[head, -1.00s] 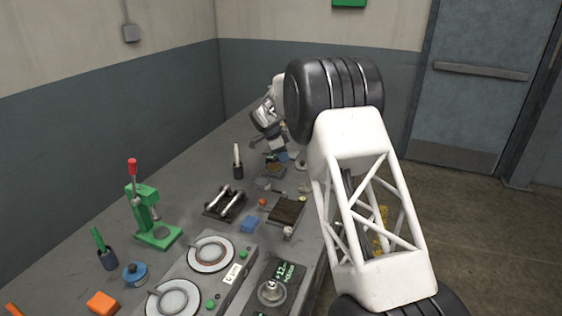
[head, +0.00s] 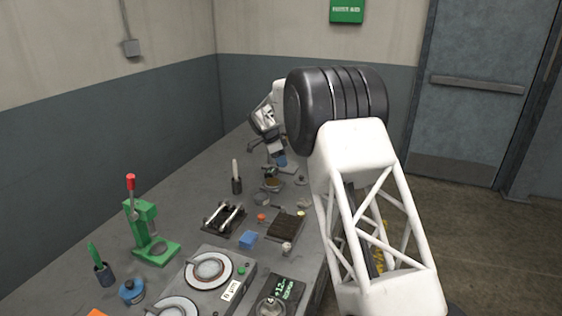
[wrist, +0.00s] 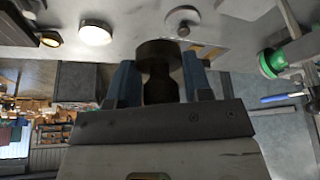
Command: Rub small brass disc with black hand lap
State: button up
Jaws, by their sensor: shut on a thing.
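My gripper (wrist: 160,82) is shut on the black hand lap (wrist: 158,52), whose dark round body sits between the two blue fingers in the wrist view. In the head view my gripper (head: 279,158) hangs over the far part of the bench, its blue fingertips just above a small round stand with a brownish top (head: 272,184). A small yellowish disc in a dark ring (wrist: 50,40) shows at the left of the wrist view, apart from the lap. It may be the brass disc, but I cannot tell. Contact between lap and disc cannot be made out.
A pale round piece (wrist: 95,33) lies near the lap. A green press (head: 150,235) stands at left.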

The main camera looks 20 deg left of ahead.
jog(key=shift+m, duration=0.3)
jog(key=m+g, duration=0.1)
jog(key=m, duration=0.2)
jog(key=shift+s+f, duration=0.1)
jog(key=m, duration=0.1)
jog(key=m+g, duration=0.1)
jog(key=m, duration=0.1)
jog(key=m+g, duration=0.1)
jog(key=m, duration=0.1)
jog(key=shift+s+h, duration=0.3)
